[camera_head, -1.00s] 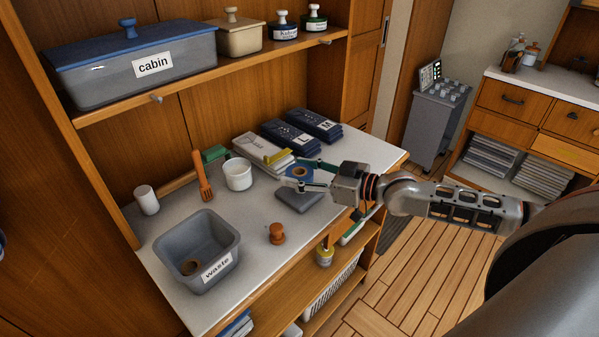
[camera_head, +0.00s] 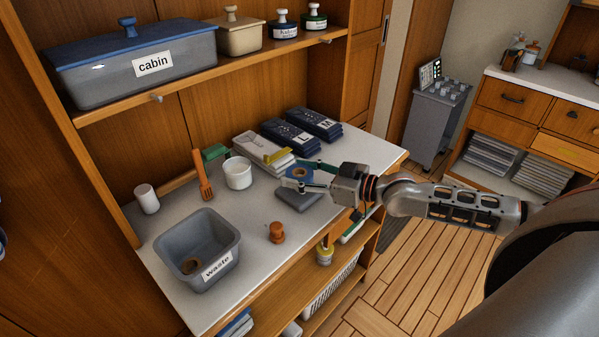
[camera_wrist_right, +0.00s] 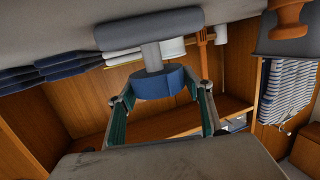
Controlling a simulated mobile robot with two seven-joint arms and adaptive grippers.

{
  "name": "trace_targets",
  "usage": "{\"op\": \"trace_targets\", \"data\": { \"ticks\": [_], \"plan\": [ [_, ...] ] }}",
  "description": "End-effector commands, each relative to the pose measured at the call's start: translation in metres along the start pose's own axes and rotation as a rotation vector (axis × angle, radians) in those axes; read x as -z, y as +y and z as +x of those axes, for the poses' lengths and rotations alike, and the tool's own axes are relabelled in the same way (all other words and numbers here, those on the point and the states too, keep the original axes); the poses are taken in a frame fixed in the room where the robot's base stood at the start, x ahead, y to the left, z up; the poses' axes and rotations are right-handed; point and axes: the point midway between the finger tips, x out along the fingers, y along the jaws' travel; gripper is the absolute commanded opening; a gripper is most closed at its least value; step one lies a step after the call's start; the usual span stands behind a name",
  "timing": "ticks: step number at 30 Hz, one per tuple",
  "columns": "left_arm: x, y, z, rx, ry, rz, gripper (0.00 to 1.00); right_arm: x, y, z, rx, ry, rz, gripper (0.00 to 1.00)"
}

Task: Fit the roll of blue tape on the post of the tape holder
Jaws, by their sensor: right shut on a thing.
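The roll of blue tape (camera_head: 299,173) is between the fingers of my right gripper (camera_head: 304,176), which is shut on it above the grey tape holder (camera_head: 297,200) on the counter. In the right wrist view, which is upside down, the blue roll (camera_wrist_right: 152,85) sits between the green-padded fingers (camera_wrist_right: 162,92). The holder's grey post (camera_wrist_right: 152,57) runs from its base (camera_wrist_right: 150,29) to the roll and lines up with it. The roll is clear of the base; whether the post enters its hole is hidden. My left gripper is not in view.
A grey waste bin (camera_head: 207,225), an orange-brown knobbed object (camera_head: 276,232), a white mug (camera_head: 238,173) and a white cup (camera_head: 147,199) stand on the counter to the left. Dark folded stacks (camera_head: 290,136) lie behind the roll. The counter's right end is clear.

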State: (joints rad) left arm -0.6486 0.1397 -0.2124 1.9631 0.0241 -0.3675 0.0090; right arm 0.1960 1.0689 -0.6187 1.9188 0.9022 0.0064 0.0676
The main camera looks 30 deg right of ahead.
Motion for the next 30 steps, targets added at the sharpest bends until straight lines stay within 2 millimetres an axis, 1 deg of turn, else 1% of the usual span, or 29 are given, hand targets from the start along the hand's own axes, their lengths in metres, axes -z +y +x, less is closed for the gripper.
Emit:
{"op": "trace_targets", "data": {
  "ticks": [11,30],
  "plan": [
    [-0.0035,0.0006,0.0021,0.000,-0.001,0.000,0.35,-0.0075,0.0001,0.0013,0.000,0.001,-0.001,0.29],
    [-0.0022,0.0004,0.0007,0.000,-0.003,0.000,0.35,-0.0067,0.0001,0.0012,0.000,0.000,-0.002,0.29]
  ]
}}
